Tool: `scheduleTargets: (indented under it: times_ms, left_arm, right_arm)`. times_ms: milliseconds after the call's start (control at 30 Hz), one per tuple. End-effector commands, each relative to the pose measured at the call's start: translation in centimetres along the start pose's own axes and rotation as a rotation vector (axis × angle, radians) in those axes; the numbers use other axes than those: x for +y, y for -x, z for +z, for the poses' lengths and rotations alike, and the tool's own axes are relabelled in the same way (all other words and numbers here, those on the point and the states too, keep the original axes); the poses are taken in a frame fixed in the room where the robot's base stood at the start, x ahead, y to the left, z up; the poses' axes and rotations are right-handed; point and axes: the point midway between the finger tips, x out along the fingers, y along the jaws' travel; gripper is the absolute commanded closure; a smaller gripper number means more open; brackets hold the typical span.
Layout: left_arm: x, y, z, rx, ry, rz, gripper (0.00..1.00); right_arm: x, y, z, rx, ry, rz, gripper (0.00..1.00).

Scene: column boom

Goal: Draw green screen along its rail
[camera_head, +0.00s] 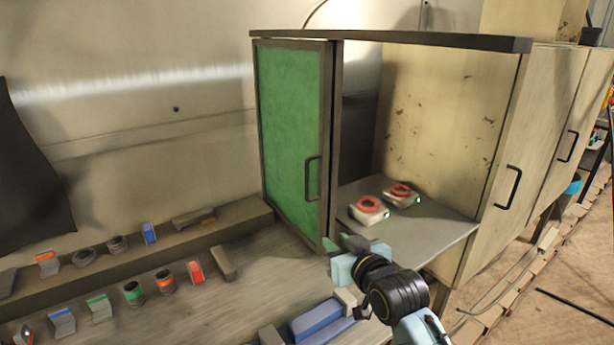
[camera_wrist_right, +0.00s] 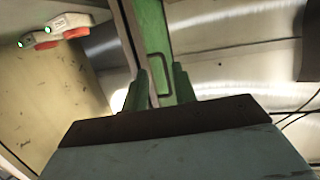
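The green screen (camera_head: 288,120) is a dark-framed panel at the left of a cabinet bay, under a long dark rail (camera_head: 430,40). Its dark handle (camera_head: 312,178) is on its right edge. The bay to its right is uncovered. My right gripper (camera_head: 352,246) is below and right of the handle, in front of the screen's lower right corner, apart from the handle. In the right wrist view the green screen (camera_wrist_right: 153,30) and its handle (camera_wrist_right: 158,76) show beyond the two spread fingers (camera_wrist_right: 160,88), with nothing held between them. My left gripper is out of view.
Two red-topped devices (camera_head: 368,207) (camera_head: 399,194) stand on the grey shelf (camera_head: 430,232) in the bay. Closed cabinet doors (camera_head: 515,160) are at the right. Several small coloured parts line the bench (camera_head: 215,300) at left. A blue block (camera_head: 322,322) lies near my right gripper.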

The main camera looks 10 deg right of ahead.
Motion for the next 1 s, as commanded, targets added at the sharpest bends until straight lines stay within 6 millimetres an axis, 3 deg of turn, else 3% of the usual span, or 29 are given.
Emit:
scheduleTargets:
  times_ms: [33, 100, 267, 467, 1000]
  left_arm:
    - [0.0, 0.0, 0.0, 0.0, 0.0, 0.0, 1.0]
    - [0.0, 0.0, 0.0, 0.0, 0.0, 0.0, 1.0]
    - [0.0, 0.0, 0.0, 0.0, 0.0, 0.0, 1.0]
    - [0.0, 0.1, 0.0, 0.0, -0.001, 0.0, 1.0]
    - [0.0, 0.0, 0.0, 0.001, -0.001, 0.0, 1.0]
  right_arm:
    - [0.1, -1.1, -2.3, 0.061, -0.001, -0.002, 0.72]
    - [0.2, -2.1, -4.7, 0.132, -0.003, -0.005, 0.72]
    - [0.4, -3.2, -7.7, 0.216, -0.006, -0.009, 0.72]
    - [0.4, -4.9, -8.3, 0.225, -0.007, -0.009, 0.72]
    - [0.3, -12.7, -10.1, 0.222, -0.006, -0.01, 0.72]
